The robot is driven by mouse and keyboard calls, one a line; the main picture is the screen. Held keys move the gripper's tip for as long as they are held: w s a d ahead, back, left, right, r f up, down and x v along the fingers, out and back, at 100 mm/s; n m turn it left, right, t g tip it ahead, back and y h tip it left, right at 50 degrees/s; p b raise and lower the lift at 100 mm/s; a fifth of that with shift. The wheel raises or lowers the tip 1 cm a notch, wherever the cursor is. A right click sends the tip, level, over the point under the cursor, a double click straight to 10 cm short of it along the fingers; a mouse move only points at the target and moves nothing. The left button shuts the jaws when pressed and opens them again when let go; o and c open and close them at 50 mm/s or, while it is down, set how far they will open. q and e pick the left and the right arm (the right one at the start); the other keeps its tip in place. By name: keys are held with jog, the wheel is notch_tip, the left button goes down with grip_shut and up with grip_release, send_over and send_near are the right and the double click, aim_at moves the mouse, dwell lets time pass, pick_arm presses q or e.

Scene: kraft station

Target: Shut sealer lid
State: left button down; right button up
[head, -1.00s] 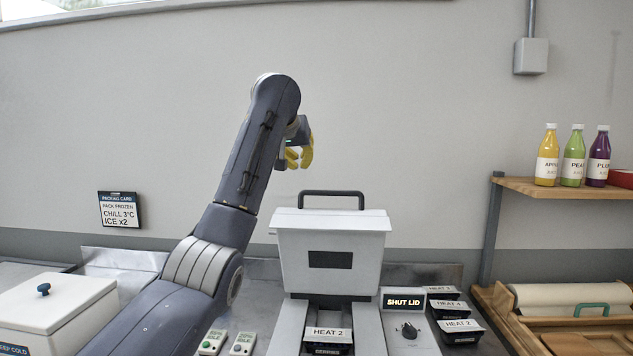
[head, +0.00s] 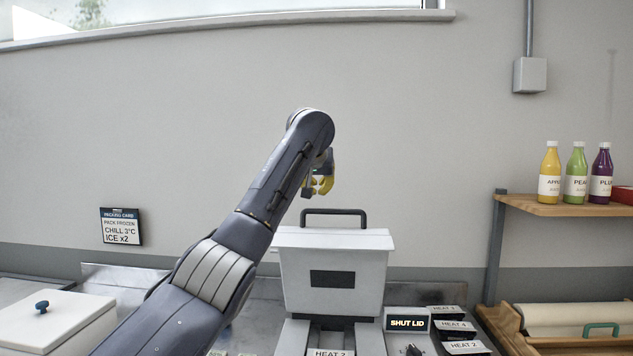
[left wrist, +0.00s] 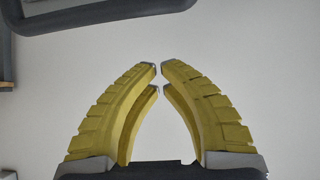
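The sealer's pale grey lid (head: 300,265) stands raised in the head view, its broad face with a dark panel toward me. Its dark loop handle (head: 335,212) is at the top. A small display (head: 407,321) beside the sealer reads SHUT LID. My left gripper (head: 318,192), with yellow fingers, is just above the handle's left end, seemingly apart from it. In the left wrist view the fingers (left wrist: 159,68) are drawn together with only a sliver between the tips and nothing held. The dark handle (left wrist: 110,20) crosses the top of that view. My right gripper is not in view.
Trays labelled HEAT (head: 455,325) lie right of the sealer. A white lidded box (head: 60,320) is at the lower left. A wooden shelf (head: 560,208) with several bottles and a paper roll (head: 570,318) are at the right.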

pick_arm(q)
jog(key=shift+s+f, duration=0.55)
jog(key=shift+f, duration=0.25)
jog(key=shift+s+f, duration=0.55)
jog(key=shift+f, duration=0.2)
jog(key=shift+s, duration=0.2)
